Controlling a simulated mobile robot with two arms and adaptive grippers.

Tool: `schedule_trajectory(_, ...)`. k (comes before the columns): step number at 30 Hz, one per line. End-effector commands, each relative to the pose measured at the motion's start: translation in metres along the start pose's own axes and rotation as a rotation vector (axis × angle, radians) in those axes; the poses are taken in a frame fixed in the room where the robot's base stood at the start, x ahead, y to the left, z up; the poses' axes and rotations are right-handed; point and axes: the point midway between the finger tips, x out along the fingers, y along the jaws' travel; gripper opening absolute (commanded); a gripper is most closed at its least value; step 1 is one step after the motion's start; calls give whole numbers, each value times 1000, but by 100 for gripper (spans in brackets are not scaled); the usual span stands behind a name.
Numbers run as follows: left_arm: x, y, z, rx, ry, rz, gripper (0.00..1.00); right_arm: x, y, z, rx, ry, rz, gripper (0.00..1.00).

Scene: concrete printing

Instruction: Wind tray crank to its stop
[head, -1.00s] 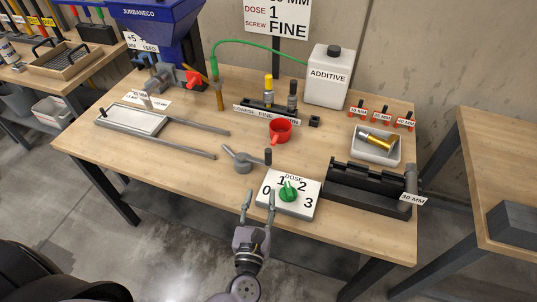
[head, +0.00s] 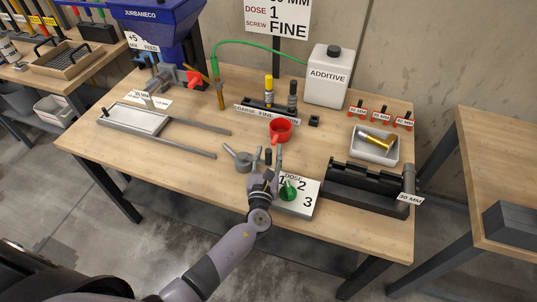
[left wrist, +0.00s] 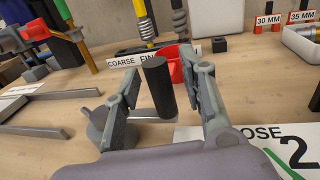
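The tray crank (head: 241,159) is a grey hub and arm on the table with an upright black handle (head: 268,156) at its right end. In the left wrist view the black handle (left wrist: 158,88) stands between the fingers of my left gripper (left wrist: 167,82), with gaps showing on both sides. My left gripper (head: 265,165) is open at the crank handle and partly covers the dose box. The flat grey tray (head: 135,119) sits at the left end of its two rails. My right gripper is out of view.
The white dose box (head: 305,190) with a green knob is close right of my left gripper. A red cup (head: 279,131) stands just behind the crank handle. The black mould (head: 368,187) lies farther right. The table between rails and crank is clear.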

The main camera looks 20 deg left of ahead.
Motion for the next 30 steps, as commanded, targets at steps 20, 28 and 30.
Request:
schedule_trajectory(20,0,0,0,0,-1,0,5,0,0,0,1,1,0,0)
schedule_trajectory(28,0,0,0,0,-1,0,0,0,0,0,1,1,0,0)
schedule_trajectory(30,0,0,0,0,0,0,0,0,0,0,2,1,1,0)
